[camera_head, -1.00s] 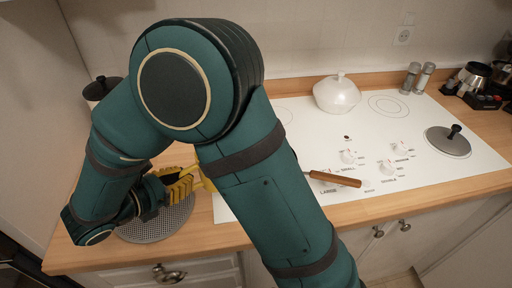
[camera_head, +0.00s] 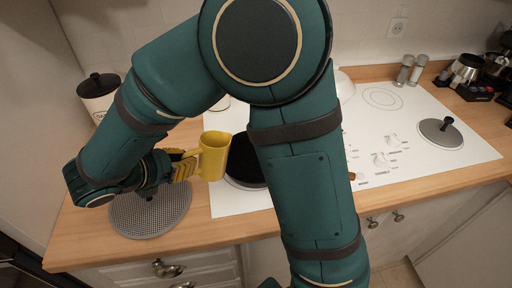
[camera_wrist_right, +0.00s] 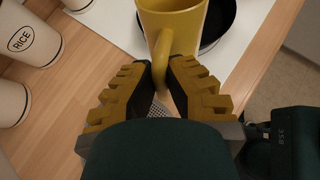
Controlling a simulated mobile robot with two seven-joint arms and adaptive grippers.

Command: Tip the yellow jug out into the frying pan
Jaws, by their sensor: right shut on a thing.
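The yellow jug (camera_head: 214,155) is upright in the head view, beside the left edge of the frying pan (camera_head: 244,163). My right gripper (camera_head: 186,166) is shut on the jug's handle. In the right wrist view the jug (camera_wrist_right: 172,22) stands past the fingertips, with its handle between the fingers (camera_wrist_right: 167,75). The dark frying pan (camera_wrist_right: 217,22) shows behind the jug there. My arm hides much of the pan in the head view, and only the tip of its brown handle (camera_head: 351,177) shows. The jug's contents cannot be made out. My left gripper is not in view.
A round grey perforated mat (camera_head: 150,213) lies on the wooden counter (camera_head: 215,232) below the gripper. White canisters (camera_head: 99,98) stand at the back left. A white pot (camera_head: 344,86) is partly hidden behind my arm. A grey lid (camera_head: 440,132) lies on the cooktop's right side.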

